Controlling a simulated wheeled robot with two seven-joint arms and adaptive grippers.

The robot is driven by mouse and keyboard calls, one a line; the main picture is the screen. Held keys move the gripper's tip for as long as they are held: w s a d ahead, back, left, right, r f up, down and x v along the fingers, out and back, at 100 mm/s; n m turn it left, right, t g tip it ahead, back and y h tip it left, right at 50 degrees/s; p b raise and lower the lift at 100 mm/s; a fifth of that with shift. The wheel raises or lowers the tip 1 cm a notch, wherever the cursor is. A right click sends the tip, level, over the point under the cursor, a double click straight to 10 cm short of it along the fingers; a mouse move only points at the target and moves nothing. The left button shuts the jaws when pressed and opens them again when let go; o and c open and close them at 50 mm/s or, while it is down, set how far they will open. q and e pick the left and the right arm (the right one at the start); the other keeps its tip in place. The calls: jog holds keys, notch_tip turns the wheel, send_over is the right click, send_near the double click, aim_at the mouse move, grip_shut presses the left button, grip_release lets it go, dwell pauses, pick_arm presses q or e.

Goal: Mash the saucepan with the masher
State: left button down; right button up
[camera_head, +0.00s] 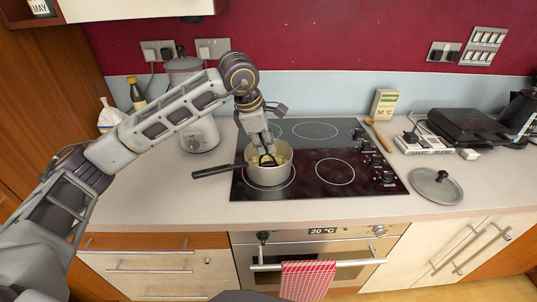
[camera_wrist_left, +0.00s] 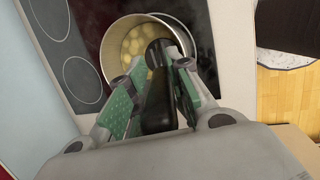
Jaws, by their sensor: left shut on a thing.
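The saucepan (camera_head: 268,175) stands on the front-left ring of the black hob, its dark handle pointing left. In the left wrist view the saucepan (camera_wrist_left: 112,45) holds pale yellow round pieces, like potatoes (camera_wrist_left: 140,42). My left gripper (camera_head: 266,148) is above the saucepan, pointing down. In the left wrist view my left gripper (camera_wrist_left: 158,100) is shut on the dark handle of the masher (camera_wrist_left: 158,105). The masher's lower end reaches into the saucepan; the gripper and handle hide part of it. My right gripper is not in view.
The hob (camera_head: 350,195) has other empty rings. A lid (camera_head: 436,187) lies on the counter at right. A red checked towel (camera_head: 306,280) hangs on the oven.

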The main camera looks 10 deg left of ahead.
pick_arm(q)
jog(key=shift+f, duration=0.1)
dwell(0.3)
jog(key=shift+w, duration=0.25)
jog(key=w, duration=0.1)
jog(key=w+p, duration=0.1)
jog(key=w, duration=0.1)
jog(key=w+d+r, duration=0.1)
jog(key=shift+w+r, duration=0.1)
jog(key=shift+w, duration=0.3)
jog(key=shift+f+b, duration=0.3)
jog(key=shift+f, duration=0.35)
